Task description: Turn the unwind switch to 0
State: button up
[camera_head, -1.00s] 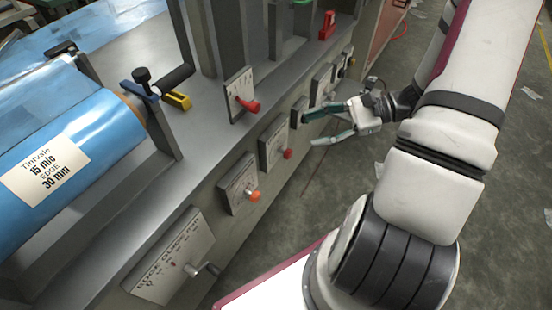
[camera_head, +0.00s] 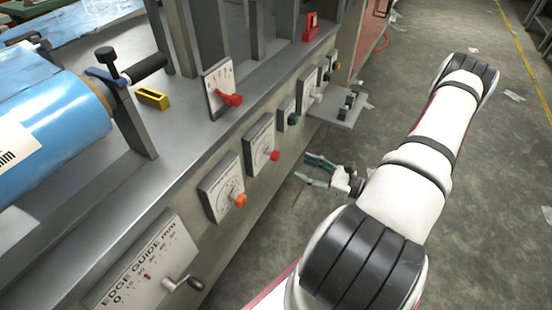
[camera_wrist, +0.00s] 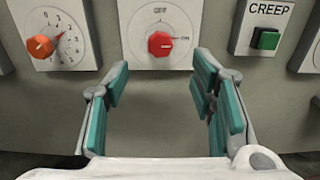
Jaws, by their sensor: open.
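No label reading "unwind" is legible, so I cannot tell for certain which control is the unwind switch. A red rotary knob (camera_head: 274,156) sits on a pale plate on the machine's front. It also shows in the wrist view (camera_wrist: 160,44), with OFF above it and a small mark to its right that seems to read ON; its exact setting is unclear. My gripper (camera_head: 305,168) is open and empty, out in front of the panel. In the wrist view its teal fingers (camera_wrist: 163,75) stand apart, below and to either side of the red knob, with a gap to the panel.
An orange dial knob (camera_wrist: 40,46) with a numbered scale is to the left, and a green CREEP button (camera_wrist: 265,39) to the right. A red lever (camera_head: 232,98) sits on a scale plate above. A crank (camera_head: 183,283) is lower left. A grey shelf (camera_head: 345,108) juts out ahead.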

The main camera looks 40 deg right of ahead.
aim_at(278, 157)
jog(key=b+x, duration=0.2)
jog(key=x, duration=0.8)
jog(key=shift+w, duration=0.2)
jog(key=shift+c, duration=0.6)
jog(key=c, duration=1.1)
